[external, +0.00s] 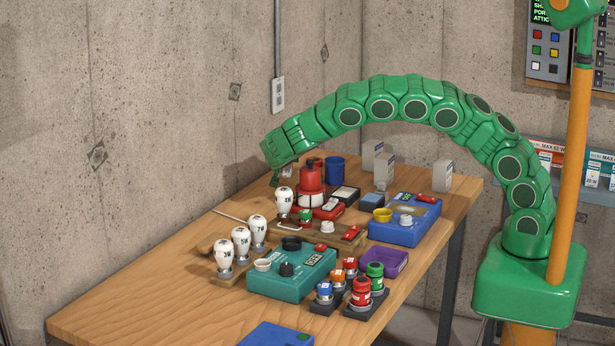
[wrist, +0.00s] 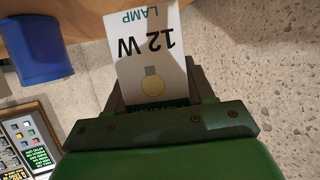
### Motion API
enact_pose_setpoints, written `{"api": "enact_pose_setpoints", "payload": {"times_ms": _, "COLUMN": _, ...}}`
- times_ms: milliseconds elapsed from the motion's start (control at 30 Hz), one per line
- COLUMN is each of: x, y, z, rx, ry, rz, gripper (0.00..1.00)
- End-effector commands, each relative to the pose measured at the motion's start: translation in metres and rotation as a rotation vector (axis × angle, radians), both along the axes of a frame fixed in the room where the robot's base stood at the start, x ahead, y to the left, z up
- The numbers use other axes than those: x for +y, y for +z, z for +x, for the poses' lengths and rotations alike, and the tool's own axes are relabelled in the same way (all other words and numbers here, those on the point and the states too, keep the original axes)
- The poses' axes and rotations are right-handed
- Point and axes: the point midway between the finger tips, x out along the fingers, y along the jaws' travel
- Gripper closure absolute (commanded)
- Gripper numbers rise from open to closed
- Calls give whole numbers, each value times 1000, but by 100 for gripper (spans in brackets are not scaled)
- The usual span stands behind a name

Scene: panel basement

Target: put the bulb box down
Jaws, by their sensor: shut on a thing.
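The bulb box (wrist: 148,55) is white with dark print reading 12 W LAMP and a bulb picture, upside down in the wrist view. My gripper (wrist: 160,95) is shut on its near end. In the external view my gripper (external: 280,175) points down over the back left part of the wooden table (external: 150,285), near the wall. Only a small pale part of the box (external: 287,172) shows there, behind the red lamp. Its lower end is hidden, so I cannot tell whether it touches the table.
A blue cup (external: 334,168) stands right of my gripper; it also shows in the wrist view (wrist: 38,50). A red lamp (external: 311,180) and white bulbs (external: 285,202) stand in front. Several pale boxes (external: 442,175) stand at the back right. The table's front left is clear.

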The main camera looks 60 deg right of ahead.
Motion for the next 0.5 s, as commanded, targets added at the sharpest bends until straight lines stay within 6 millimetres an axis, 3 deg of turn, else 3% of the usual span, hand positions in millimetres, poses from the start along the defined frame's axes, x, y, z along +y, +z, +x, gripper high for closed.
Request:
{"api": "enact_pose_setpoints", "payload": {"times_ms": 300, "x": 0, "y": -34, "z": -1, "rx": 4, "ry": -1, "rz": 0, "gripper": 77}}
{"api": "enact_pose_setpoints", "payload": {"times_ms": 500, "x": 0, "y": -35, "z": 0, "rx": 1, "ry": -1, "rz": 0, "gripper": 77}}
